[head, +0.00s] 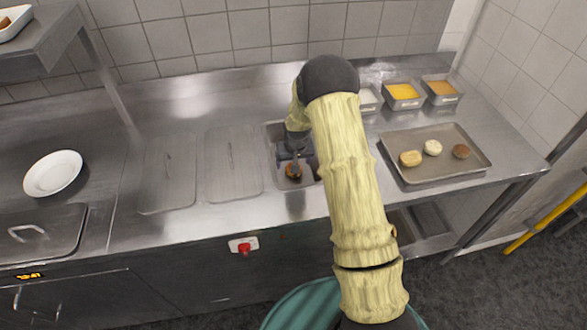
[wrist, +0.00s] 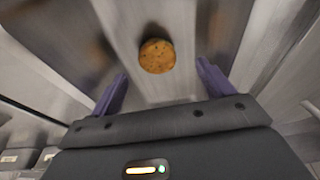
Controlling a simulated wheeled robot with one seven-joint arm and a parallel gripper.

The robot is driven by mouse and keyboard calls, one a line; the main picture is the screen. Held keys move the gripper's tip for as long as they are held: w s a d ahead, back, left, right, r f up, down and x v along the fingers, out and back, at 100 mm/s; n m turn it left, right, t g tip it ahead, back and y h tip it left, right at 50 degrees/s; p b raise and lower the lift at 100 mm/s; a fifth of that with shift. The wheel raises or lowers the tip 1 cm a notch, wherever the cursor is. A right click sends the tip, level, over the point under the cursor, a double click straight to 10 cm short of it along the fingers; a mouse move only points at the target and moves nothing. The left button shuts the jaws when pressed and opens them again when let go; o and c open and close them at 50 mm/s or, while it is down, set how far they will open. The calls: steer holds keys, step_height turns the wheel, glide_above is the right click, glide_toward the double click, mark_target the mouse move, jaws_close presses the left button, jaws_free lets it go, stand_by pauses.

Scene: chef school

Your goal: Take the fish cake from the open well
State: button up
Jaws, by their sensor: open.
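The fish cake (head: 293,171) is a round brown patty on the floor of the open well (head: 272,130) in the steel counter. In the wrist view the fish cake (wrist: 157,56) lies beyond the fingertips, roughly centred between them. My gripper (head: 292,158) is at the well, pointing down over the fish cake. Its two purple fingers (wrist: 162,76) are spread and empty, apart from the fish cake. My arm hides the right part of the well in the head view.
Two lidded wells (head: 232,163) (head: 167,175) lie left of the open well. A tray (head: 437,173) with three patties is at the right, below small pans of yellow (head: 403,91) and orange (head: 441,88) food. A white plate (head: 53,174) sits at the far left.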

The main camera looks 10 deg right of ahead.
steer(key=shift+f, duration=0.15)
steer(key=shift+w+d+p+x, duration=0.1)
steer(key=shift+p+x, duration=0.45)
steer(key=shift+x, duration=0.75)
steer(key=shift+w+d+p+x, duration=0.1)
steer(key=shift+p+x, duration=0.4)
steer(key=shift+x, duration=0.85)
steer(key=c, duration=1.1)
steer(key=shift+r, duration=0.2)
step_height(320, 180, up, 10)
steer(key=b, duration=0.2)
steer(key=shift+b, duration=0.3)
steer(key=shift+f, duration=0.1)
